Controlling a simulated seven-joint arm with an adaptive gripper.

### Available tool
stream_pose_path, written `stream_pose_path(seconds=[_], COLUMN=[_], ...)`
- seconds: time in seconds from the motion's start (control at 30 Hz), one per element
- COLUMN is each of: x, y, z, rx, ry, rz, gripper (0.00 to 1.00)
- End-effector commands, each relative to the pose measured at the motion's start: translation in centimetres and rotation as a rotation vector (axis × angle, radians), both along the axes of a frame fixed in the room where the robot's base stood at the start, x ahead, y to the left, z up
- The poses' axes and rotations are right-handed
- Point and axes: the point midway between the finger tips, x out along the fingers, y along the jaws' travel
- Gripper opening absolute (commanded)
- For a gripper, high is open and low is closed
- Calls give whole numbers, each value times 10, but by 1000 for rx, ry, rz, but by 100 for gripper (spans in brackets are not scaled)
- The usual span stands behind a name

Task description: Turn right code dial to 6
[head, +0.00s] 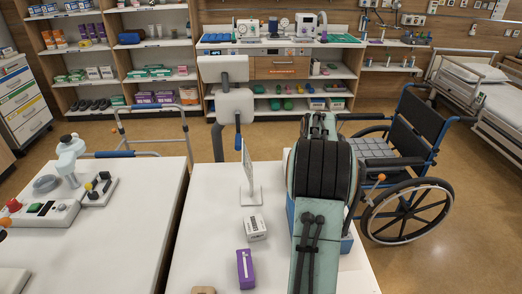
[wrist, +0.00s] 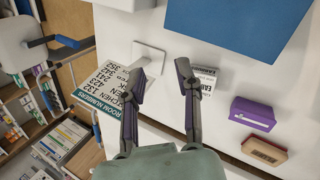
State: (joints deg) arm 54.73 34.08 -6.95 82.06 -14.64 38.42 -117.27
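No code dial can be made out in either view. A blue box-like thing lies partly behind my arm on the right table in the head view; only its edge (head: 347,246) shows. A flat blue surface (wrist: 235,28) fills the upper right of the wrist view. My gripper (wrist: 161,68) is open and empty above the white table, with the blue surface up and to the right of its fingers. In the head view my arm hides my gripper. A room-numbers sign (wrist: 98,88) on a white stand is beyond the left finger; it shows edge-on in the head view (head: 249,172).
A small white labelled box (head: 255,228), a purple box (head: 245,269) and a brown box (wrist: 264,151) lie on the right table (head: 205,225). A wheelchair (head: 405,165) stands to the right. The left table (head: 125,215) holds a device with coloured knobs (head: 98,190).

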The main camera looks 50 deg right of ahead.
Motion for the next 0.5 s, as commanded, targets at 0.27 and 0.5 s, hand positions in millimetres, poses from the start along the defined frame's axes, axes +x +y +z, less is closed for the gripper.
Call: stream_pose_path(seconds=[0.27, 0.5], x=[39, 60], y=[35, 63], z=[37, 55], rx=[136, 277], ry=[-144, -216], rz=[-167, -348], gripper=[32, 32])
